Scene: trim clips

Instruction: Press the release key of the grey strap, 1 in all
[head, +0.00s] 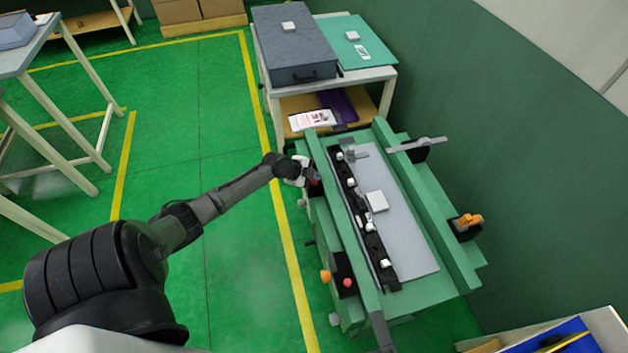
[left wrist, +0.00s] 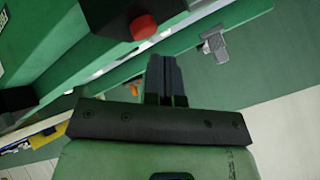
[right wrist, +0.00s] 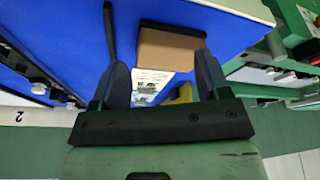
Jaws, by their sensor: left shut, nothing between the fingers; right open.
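My left gripper (head: 314,179) is at the left side of the green bench fixture (head: 450,262), near its far end. Its fingers are shut and empty in the left wrist view (left wrist: 167,78). A red button on a black block (left wrist: 143,27) shows above and left of the fingertips there, apart from them. A grey metal latch (left wrist: 214,45) hangs from a green rail to their right. I cannot tell which part is the grey strap or its release key. My right gripper (right wrist: 160,78) is open and empty, over a blue surface; the head view does not show it.
A grey panel (head: 408,225) with a black clip strip (head: 362,225) and a white block (head: 377,201) lies in the fixture. A grey lever (head: 417,144) and an orange clamp (head: 468,222) stand on the right rail. A brown box (right wrist: 170,48) lies beyond my right fingers.

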